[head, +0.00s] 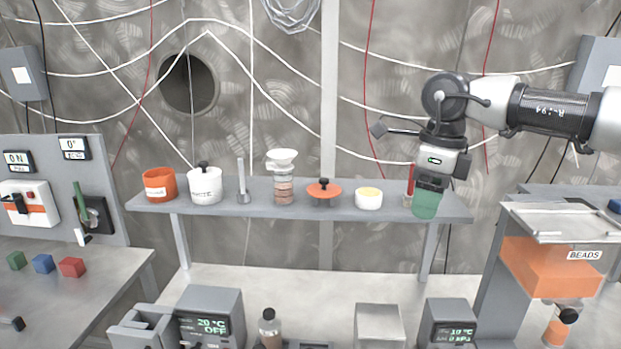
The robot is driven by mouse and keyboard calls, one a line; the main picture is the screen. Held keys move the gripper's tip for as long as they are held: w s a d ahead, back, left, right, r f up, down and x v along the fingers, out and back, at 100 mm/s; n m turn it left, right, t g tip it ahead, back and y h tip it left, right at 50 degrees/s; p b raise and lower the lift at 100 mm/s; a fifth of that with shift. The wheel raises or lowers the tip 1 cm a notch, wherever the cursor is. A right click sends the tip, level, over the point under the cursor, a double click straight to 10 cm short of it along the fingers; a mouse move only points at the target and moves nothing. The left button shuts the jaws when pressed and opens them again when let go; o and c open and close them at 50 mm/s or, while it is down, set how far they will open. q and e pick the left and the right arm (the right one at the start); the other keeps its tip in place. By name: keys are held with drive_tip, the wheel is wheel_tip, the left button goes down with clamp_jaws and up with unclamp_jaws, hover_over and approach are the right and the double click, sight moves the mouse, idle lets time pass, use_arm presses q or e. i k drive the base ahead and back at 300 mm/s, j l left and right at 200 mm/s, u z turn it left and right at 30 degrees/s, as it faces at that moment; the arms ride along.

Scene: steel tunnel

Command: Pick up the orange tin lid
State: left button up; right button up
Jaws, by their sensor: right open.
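The orange tin lid (323,188) is a shallow orange disc with a black knob on top. It sits on the grey wall shelf (227,210), between a stack of ringed pieces under a white funnel (283,162) and a white bowl with yellow contents (368,198). An open orange tin (160,184) stands at the shelf's left end. My right gripper (428,192) is open and points down over the right end of the shelf, to the right of the lid and apart from it. A green piece shows at its tips; I cannot tell whether it is separate. My left gripper is out of view.
A white tin with a black-knobbed lid (205,185) and an upright metal rod (241,183) stand left of the lid. A red item (411,180) is close beside my right gripper. An orange beads hopper (550,268) stands at right. Devices stand below the shelf.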

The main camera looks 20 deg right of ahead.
sight(324, 189)
drive_tip(key=i, duration=1.15)
